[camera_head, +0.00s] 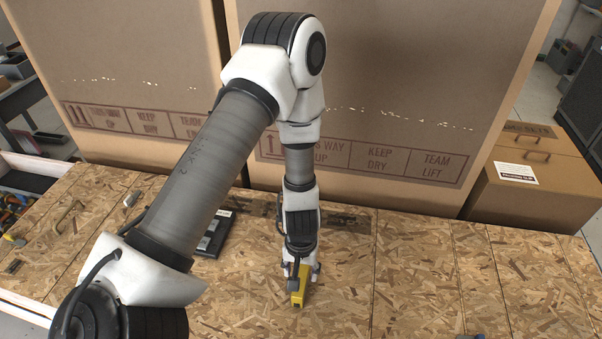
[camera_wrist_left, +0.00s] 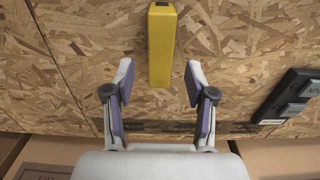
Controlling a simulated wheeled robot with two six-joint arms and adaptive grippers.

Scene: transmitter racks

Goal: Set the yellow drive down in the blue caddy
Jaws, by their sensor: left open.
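The yellow drive (camera_head: 298,288) is at the wood-chip bench top, right of the middle of the bench's left half. It also shows in the left wrist view (camera_wrist_left: 161,48) as a long yellow block with a dark patch at its far end. My left gripper (camera_head: 301,268) is over it, pointing down. In the wrist view its two fingers (camera_wrist_left: 159,81) are spread apart, with the drive's near end between the tips and gaps on both sides. My right gripper is not in view.
Large cardboard boxes (camera_head: 400,80) stand behind the bench (camera_head: 420,270). A smaller carton (camera_head: 533,190) is at the right. A dark flat device (camera_head: 213,238) lies behind my left arm. Small tools and parts lie at the left. The bench right of the drive is clear.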

